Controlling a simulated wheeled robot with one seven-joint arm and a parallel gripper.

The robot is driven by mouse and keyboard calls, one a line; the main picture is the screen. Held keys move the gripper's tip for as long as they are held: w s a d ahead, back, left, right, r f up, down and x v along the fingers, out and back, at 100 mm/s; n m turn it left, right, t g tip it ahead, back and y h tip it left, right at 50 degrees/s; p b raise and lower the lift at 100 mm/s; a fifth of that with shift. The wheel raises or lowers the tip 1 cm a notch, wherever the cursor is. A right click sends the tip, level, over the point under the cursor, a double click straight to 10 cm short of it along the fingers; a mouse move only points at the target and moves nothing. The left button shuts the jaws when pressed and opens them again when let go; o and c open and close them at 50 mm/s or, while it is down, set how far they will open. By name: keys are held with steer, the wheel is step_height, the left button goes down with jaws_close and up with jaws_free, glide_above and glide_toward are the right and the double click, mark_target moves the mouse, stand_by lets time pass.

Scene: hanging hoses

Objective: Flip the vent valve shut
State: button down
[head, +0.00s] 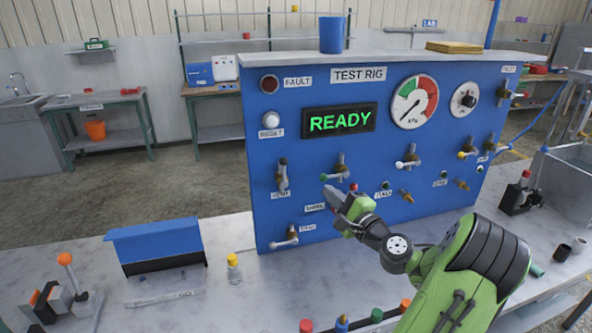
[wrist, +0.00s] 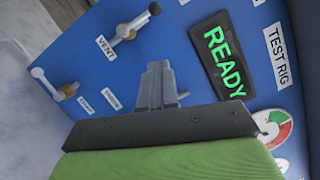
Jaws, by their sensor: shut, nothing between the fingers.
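The drain valve (head: 290,238) is below the vent valve, its lever lying sideways. Another valve (head: 340,165) is just above my gripper. The rig's screen (head: 340,122) reads READY.

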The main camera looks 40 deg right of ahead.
steer(key=p, duration=0.2)
glide_toward(284, 172)
steer(key=w+d+r, duration=0.2)
steer(key=w+d, duration=0.1)
steer(key=d, duration=0.2)
steer(key=w+a, duration=0.1)
steer(key=w+r, duration=0.1)
steer(key=shift+w+a, duration=0.3)
steer(key=shift+a, duration=0.1)
steer(key=shift+w+a+r+n, duration=0.15)
steer(key=shift+a+n, duration=0.2)
steer(key=shift+n, duration=0.45)
steer(key=w+a+f+n+g+b, duration=0.2)
steer(key=a+n+b, duration=0.1)
steer(key=n+b, duration=0.3)
steer(key=w+a+f+n+g+h+b, duration=0.1)
steer(key=w+a+f+n+g+b, duration=0.1)
steer(key=a+n+b, duration=0.2)
steer(key=n+b, duration=0.1)
steer(key=n, duration=0.2)
steer(key=shift+g+b, duration=0.35)
steer(key=shift+g, duration=0.05)
steer(key=shift+a, duration=0.1)
